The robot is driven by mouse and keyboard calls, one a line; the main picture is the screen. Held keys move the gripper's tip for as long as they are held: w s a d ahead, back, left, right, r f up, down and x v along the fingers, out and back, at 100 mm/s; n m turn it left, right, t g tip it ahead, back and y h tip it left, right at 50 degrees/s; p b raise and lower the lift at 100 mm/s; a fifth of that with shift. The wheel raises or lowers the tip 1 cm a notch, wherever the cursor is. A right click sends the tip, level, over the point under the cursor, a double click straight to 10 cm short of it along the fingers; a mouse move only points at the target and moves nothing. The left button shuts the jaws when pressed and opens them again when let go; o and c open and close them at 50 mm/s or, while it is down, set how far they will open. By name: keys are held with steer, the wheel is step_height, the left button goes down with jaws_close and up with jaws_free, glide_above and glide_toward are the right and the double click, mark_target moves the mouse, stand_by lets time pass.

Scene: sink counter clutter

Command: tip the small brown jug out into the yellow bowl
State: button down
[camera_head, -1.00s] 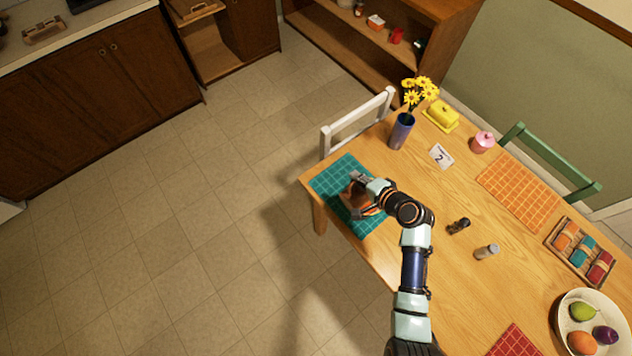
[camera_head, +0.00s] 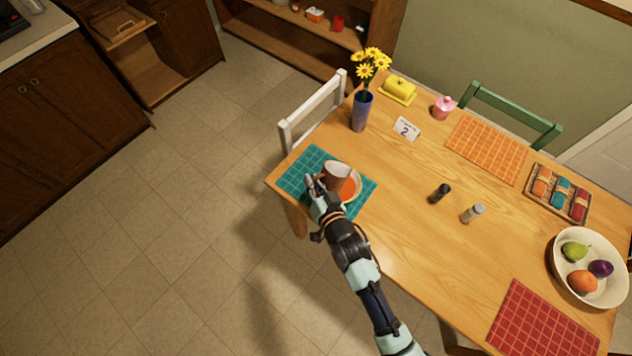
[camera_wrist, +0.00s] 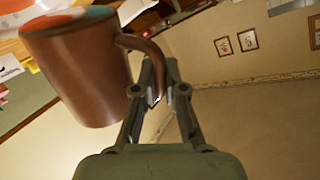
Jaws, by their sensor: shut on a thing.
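The small brown jug (camera_head: 335,180) is in my gripper (camera_head: 317,186) above the teal mat, with its pale rim showing. In the wrist view, the jug (camera_wrist: 82,72) fills the upper left, its mouth toward the table side of the picture, so it looks tipped. My gripper's fingers (camera_wrist: 157,95) are shut on its handle (camera_wrist: 150,52). I cannot tell whether anything is pouring out.
The teal mat (camera_head: 298,173) lies at the table's left corner. A blue vase (camera_head: 361,112) with yellow flowers and a number card (camera_head: 406,128) stand behind. Dark (camera_head: 439,194) and pale (camera_head: 472,213) shakers stand to the right. A white chair (camera_head: 310,108) is at the table's left end.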

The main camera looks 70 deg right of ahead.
steer(key=f+n+h+b, duration=0.1)
steer(key=f+b, duration=0.1)
steer(key=b, duration=0.4)
steer(key=f+n+h+b, duration=0.1)
steer(key=f+n+b, duration=0.1)
steer(key=b, duration=0.3)
steer(key=shift+d+f+n+t+b, duration=0.2)
steer(key=shift+f+n+t+b, duration=0.15)
steer(key=shift+f, duration=0.1)
steer(key=shift+s+d+f+n+h+b, duration=0.1)
steer(key=shift+f+n+h+b, duration=0.25)
steer(key=shift+b, duration=0.5)
steer(key=shift+r, duration=0.15)
